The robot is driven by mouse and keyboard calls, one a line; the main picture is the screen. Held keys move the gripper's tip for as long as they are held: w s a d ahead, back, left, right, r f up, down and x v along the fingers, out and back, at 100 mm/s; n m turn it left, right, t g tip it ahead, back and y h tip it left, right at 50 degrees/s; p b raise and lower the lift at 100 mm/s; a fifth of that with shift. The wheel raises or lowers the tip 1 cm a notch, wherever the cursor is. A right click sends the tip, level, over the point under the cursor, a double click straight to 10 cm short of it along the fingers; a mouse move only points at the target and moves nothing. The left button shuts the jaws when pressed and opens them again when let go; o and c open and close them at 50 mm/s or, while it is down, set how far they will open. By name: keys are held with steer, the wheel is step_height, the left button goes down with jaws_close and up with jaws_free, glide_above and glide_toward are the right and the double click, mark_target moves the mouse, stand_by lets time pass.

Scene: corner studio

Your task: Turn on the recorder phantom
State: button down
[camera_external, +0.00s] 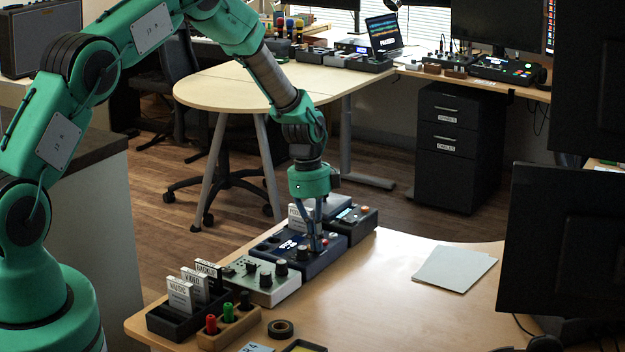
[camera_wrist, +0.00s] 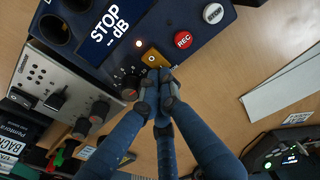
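The recorder (camera_external: 290,250) is a dark blue box near the left edge of the wooden desk. In the wrist view its blue front (camera_wrist: 199,30) carries a display reading "STOP" and "dB" (camera_wrist: 110,22), a red REC button (camera_wrist: 183,40) and a small whitish round light (camera_wrist: 138,44). A yellow plate with a round mark (camera_wrist: 152,56) sits below the light. My gripper (camera_external: 317,249) points down at the recorder. In the wrist view its fingertips (camera_wrist: 158,88) are together at the yellow plate's lower edge and hide part of it. Contact and any switch lever there are unclear.
A grey mixer with knobs (camera_external: 262,281) stands beside the recorder, and another dark device (camera_external: 352,222) is on its other side. A black card box (camera_external: 188,318) and a wooden holder with coloured plugs (camera_external: 229,328) are in front. Papers (camera_external: 454,269) lie right; the desk between is clear.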

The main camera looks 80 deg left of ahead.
mark_target(309, 247)
steer(key=shift+s+a+f, duration=0.15)
steer(key=shift+s+a, duration=0.35)
steer(key=shift+s, duration=0.2)
steer(key=shift+w, duration=0.1)
steer(key=shift+a+r, duration=0.1)
steer(key=shift+r, duration=0.85)
step_height(309, 247, up, 12)
steer(key=s+a+p, duration=0.1)
steer(key=shift+p, duration=0.35)
steer(key=shift+r+p, duration=0.3)
steer(key=shift+p, duration=0.35)
steer(key=shift+w+d+r+p, duration=0.2)
steer(key=shift+d+p, duration=0.05)
steer(key=shift+p, duration=0.9)
steer(key=shift+w, duration=0.1)
steer(key=shift+d+f+p, duration=0.1)
steer(key=shift+f+p, duration=0.05)
steer(key=shift+p, duration=0.2)
